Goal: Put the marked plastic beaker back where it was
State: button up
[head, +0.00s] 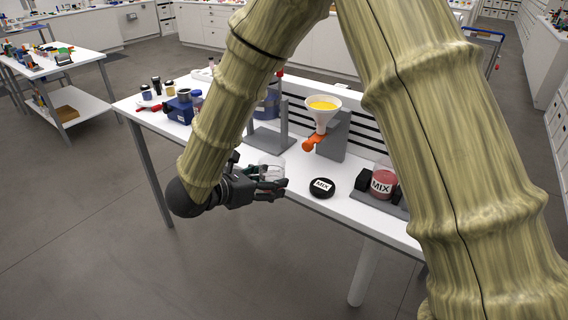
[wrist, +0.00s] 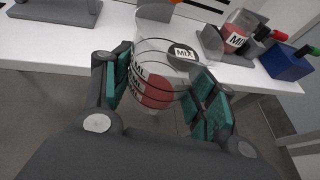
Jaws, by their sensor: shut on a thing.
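The clear plastic beaker (head: 270,166) is at the front edge of the white table in the head view. In the wrist view the beaker (wrist: 137,68) is between my fingers, see-through, with dark rings and "ML" lettering. A red-brown patch shows on or through its wall; I cannot tell which. My gripper (head: 273,186) is shut on the beaker; the teal pads (wrist: 165,95) lie on both sides of it. The beaker's base is hard to make out, so I cannot tell if it touches the table.
A black lid marked MIX (head: 322,187) lies right of the beaker. A MIX jar with red contents (head: 382,182) stands in a dark holder farther right. A funnel with yellow powder (head: 323,104) and an orange valve (head: 313,143) stands behind. A blue box with pens (wrist: 290,62) sits at right.

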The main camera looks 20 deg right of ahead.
jog(key=w+d+p, duration=0.1)
jog(key=w+d, duration=0.1)
jog(key=w, duration=0.2)
jog(key=w+d+f+p, duration=0.1)
jog(key=w+d, duration=0.2)
jog(key=w, duration=0.1)
jog(key=w+d+p, duration=0.2)
jog(key=w, duration=0.2)
jog(key=shift+w+d+f, duration=0.15)
jog(key=shift+w+d, duration=0.15)
jog(key=shift+w, duration=0.05)
jog(key=shift+w+d+f+p, duration=0.1)
jog(key=shift+w+f+p, duration=0.1)
jog(key=shift+f+p, duration=0.4)
jog(key=shift+w+d+f+p, duration=0.1)
jog(key=shift+w+f+p, duration=0.1)
jog(key=shift+f, duration=1)
jog(key=shift+f, duration=0.2)
jog(key=o, duration=1)
jog(key=shift+r, duration=0.2)
jog(key=b+v, duration=0.3)
jog(key=v, duration=0.9)
jog(key=shift+s+b, duration=0.1)
jog(key=shift+b, duration=0.3)
jog(key=shift+f, duration=0.1)
